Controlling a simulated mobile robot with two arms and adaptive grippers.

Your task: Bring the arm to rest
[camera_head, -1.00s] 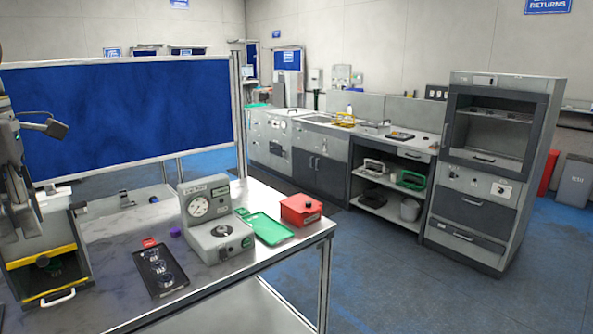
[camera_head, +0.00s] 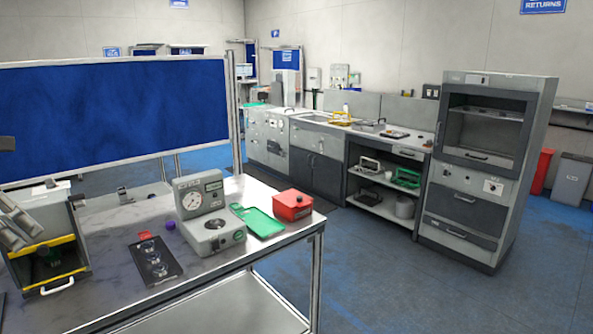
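Only a small part of my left gripper (camera_head: 10,235) shows, at the left edge. Grey finger-like parts slant down in front of the yellow-edged box (camera_head: 50,243), and a dark block of the arm shows above them. Most of the gripper and arm is cut off by the frame, so I cannot tell whether the fingers are open or shut. I see nothing held. My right gripper is not in view.
The steel table (camera_head: 110,225) carries a black tray (camera_head: 172,272) with several small round parts, a grey dial gauge device (camera_head: 203,197), a green tray (camera_head: 262,223) and a red box (camera_head: 293,205). A blue panel (camera_head: 110,110) stands behind. Open blue floor (camera_head: 400,290) lies at right.

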